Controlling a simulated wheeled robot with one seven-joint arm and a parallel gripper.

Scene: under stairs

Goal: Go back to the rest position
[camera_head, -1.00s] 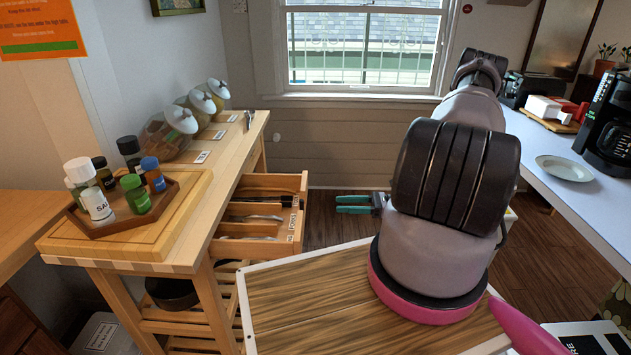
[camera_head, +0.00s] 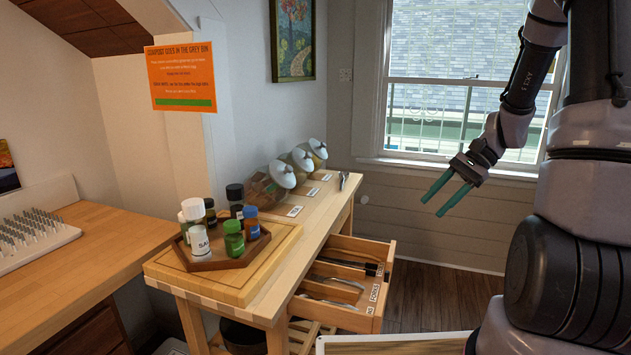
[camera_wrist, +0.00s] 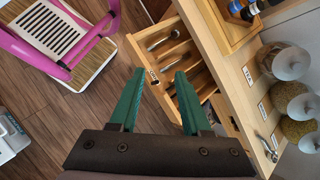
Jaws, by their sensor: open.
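My gripper (camera_head: 447,192) has two green fingers spread apart with nothing between them. In the head view it hangs in the air in front of the window, to the right of the wooden cart. In the wrist view my gripper (camera_wrist: 157,88) points down, with the floor and the cart's open drawer (camera_wrist: 165,48) below it. The drawer (camera_head: 345,285) is pulled out and holds utensils in compartments.
The wooden cart (camera_head: 262,300) carries a tray (camera_head: 217,262) of several bottles, and tilted jars (camera_head: 268,186). A wooden counter (camera_head: 95,240) stands at the left. The window (camera_head: 440,80) is behind. Floor (camera_head: 430,295) shows right of the drawer.

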